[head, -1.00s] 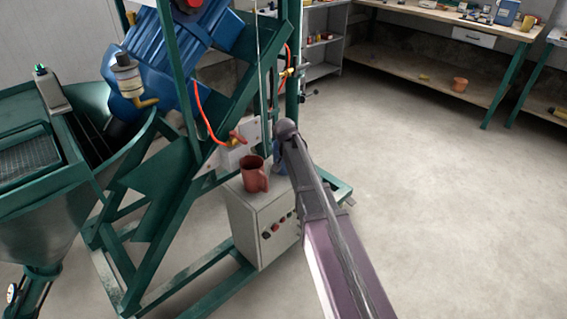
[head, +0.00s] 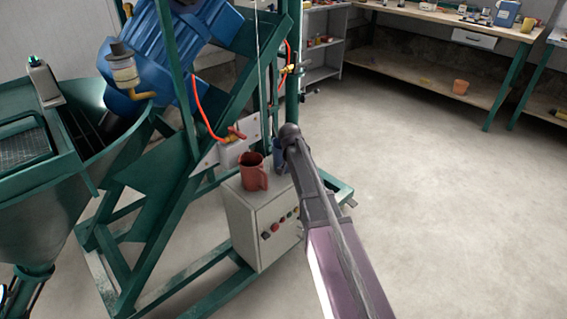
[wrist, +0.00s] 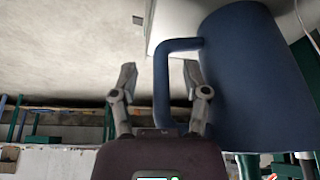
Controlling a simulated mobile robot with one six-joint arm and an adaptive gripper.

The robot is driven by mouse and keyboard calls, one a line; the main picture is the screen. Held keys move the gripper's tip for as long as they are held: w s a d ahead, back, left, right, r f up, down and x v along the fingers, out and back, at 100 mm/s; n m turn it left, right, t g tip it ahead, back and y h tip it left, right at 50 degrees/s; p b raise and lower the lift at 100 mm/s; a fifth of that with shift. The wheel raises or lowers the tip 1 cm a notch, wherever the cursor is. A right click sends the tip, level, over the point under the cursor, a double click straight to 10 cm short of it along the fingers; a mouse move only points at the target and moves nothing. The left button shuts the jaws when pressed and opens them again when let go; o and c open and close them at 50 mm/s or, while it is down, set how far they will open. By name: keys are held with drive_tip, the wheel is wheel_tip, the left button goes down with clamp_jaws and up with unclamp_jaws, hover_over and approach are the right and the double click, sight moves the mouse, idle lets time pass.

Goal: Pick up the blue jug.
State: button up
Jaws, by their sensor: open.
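The blue jug (head: 278,150) stands on the grey control box, mostly hidden behind my arm in the head view. In the wrist view the blue jug (wrist: 249,80) fills the right side, with its handle toward my gripper. My gripper (wrist: 160,76) is open, one finger on each side of the handle in the picture. The right finger overlaps the jug's body in the picture; I cannot tell whether it touches. In the head view the fingers are hidden behind the arm.
A reddish-brown jug (head: 253,172) stands left of the blue jug on the control box (head: 262,222). The green machine frame (head: 170,225) and an orange hose (head: 205,118) are close on the left. The floor to the right is free. A workbench (head: 440,75) stands at the back.

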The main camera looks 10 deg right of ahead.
idle(0.5)
clamp_jaws()
